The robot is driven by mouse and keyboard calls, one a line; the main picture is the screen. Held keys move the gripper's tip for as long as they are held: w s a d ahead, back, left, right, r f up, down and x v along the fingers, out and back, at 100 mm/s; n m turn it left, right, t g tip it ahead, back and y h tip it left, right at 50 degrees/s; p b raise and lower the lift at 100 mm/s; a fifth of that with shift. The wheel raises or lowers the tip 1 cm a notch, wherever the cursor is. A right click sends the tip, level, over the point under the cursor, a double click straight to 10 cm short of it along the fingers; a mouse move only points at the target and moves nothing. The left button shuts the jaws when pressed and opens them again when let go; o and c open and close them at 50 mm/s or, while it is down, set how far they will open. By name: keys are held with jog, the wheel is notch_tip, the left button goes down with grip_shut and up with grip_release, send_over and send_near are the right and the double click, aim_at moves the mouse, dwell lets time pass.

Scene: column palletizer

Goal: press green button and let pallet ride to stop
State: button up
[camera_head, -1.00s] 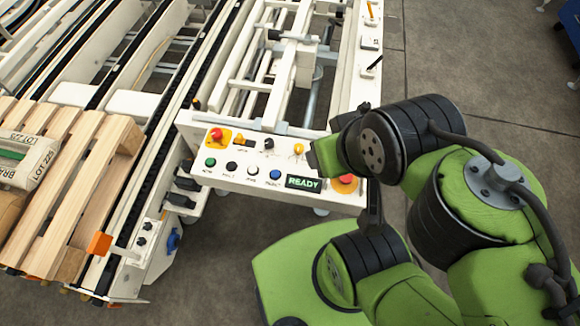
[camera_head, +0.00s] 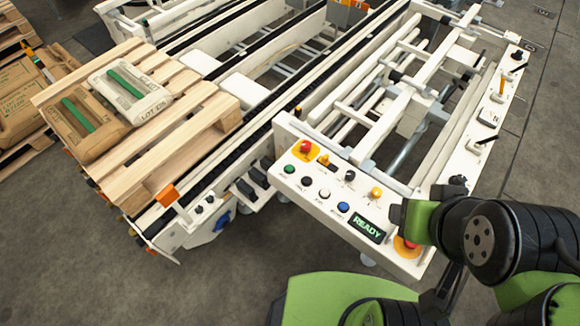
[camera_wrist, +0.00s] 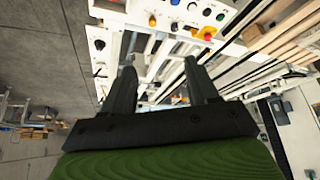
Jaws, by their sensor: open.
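The green button (camera_head: 289,169) sits at the left end of the lower row on the white control panel (camera_head: 320,205), below the red stop button (camera_head: 305,147). In the wrist view the panel is upside down, with the green button (camera_wrist: 220,16) near the top. The panel display (camera_head: 367,229) reads READY. My gripper (camera_wrist: 160,65) is open and empty, its fingers apart from the buttons. In the head view my arm is at the panel's right end and the fingers cannot be made out. The wooden pallet (camera_head: 215,115) rests on the conveyor at left, bearing sacks (camera_head: 132,90).
The white conveyor frame (camera_head: 385,125) extends behind the panel. Another stack of sacks (camera_head: 20,105) stands at far left. Open floor (camera_head: 215,275) lies in front of the conveyor.

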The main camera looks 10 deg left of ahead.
jog(key=shift+c, duration=0.4)
grip_shut()
dwell(1.4)
